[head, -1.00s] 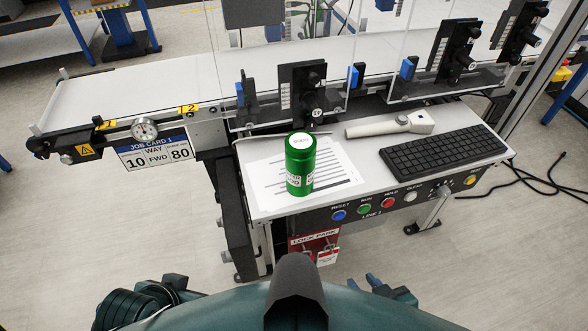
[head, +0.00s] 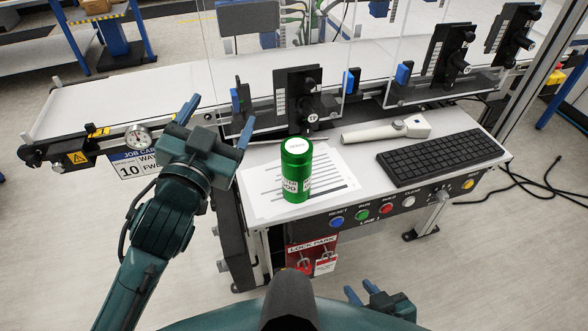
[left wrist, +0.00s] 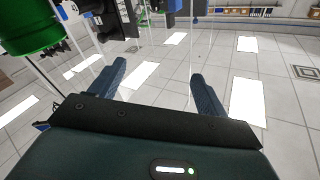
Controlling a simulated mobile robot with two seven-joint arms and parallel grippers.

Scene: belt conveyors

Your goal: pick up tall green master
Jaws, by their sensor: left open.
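The tall green master (head: 297,172) is a green cylinder with a white top label and white side labels. It stands upright on a printed sheet on the white side table. It also shows in part at the upper left of the left wrist view (left wrist: 30,28). My left gripper (head: 217,120) is open and empty, left of the master and apart from it. In the left wrist view, nothing is between its fingers (left wrist: 158,88). My right gripper (head: 361,291) is low at the bottom edge, partly hidden, with its fingers apart.
The side table holds a keyboard (head: 440,156) and a white handheld scanner (head: 385,130). Coloured buttons line its front edge. Behind it run the conveyor (head: 95,95), clear guard panels and black brackets (head: 297,100). The printed sheet (head: 262,190) is bare left of the master.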

